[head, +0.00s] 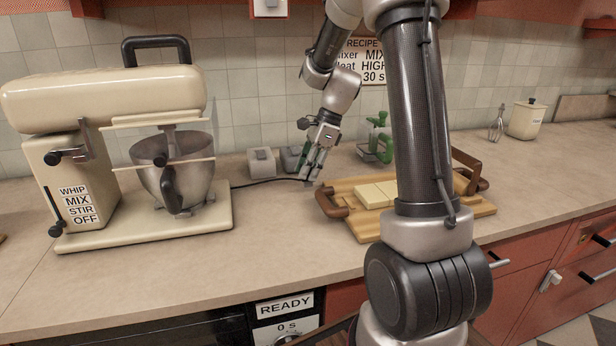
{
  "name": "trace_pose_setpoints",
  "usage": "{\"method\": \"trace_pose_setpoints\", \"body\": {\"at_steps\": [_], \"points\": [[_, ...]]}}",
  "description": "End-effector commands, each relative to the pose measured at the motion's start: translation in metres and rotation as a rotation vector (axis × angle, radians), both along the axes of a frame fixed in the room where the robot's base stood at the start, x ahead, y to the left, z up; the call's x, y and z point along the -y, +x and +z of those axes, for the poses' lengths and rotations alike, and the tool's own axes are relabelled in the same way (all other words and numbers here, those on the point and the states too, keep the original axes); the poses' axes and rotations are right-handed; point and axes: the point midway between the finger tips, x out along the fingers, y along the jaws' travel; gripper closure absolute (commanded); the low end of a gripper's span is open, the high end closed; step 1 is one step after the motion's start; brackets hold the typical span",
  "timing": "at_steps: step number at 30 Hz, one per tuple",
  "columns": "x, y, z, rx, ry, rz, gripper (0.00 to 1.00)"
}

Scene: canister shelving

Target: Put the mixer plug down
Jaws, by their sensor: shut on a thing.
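The cream stand mixer (110,100) with a metal bowl stands on the counter at left. Its black cord (262,183) runs right along the counter to my gripper (309,174). My gripper points down and is shut on the mixer plug (306,182) at the cord's end, at or just above the counter. The plug is small and mostly hidden by the fingers, so I cannot tell whether it touches the counter.
Small grey blocks (262,162) stand behind the cord, left of my gripper. A wooden tray (367,222) with pale slabs lies right of it, close by. A green device (380,138) stands behind the tray. A canister (527,120) and whisk (496,125) stand far right. Counter in front is clear.

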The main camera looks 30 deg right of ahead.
Motion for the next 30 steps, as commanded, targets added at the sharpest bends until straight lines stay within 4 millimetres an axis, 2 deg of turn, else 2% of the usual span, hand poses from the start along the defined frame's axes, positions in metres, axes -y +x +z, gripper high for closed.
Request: {"method": "trace_pose_setpoints", "body": {"at_steps": [1,6,10,14,21,25,30], "points": [[0.000,0.001,0.012,0.006,-0.001,0.001,1.00],[0.000,0.001,0.049,0.006,-0.001,0.001,1.00],[-0.003,0.001,0.067,0.003,-0.002,0.007,1.00],[0.003,0.019,0.077,0.003,-0.002,-0.084,1.00],[0.022,0.059,0.085,0.005,-0.002,-0.510,1.00],[0.029,0.070,0.088,0.004,-0.002,-0.682,1.00],[0.027,0.081,0.089,0.004,-0.004,-0.777,1.00]]}}
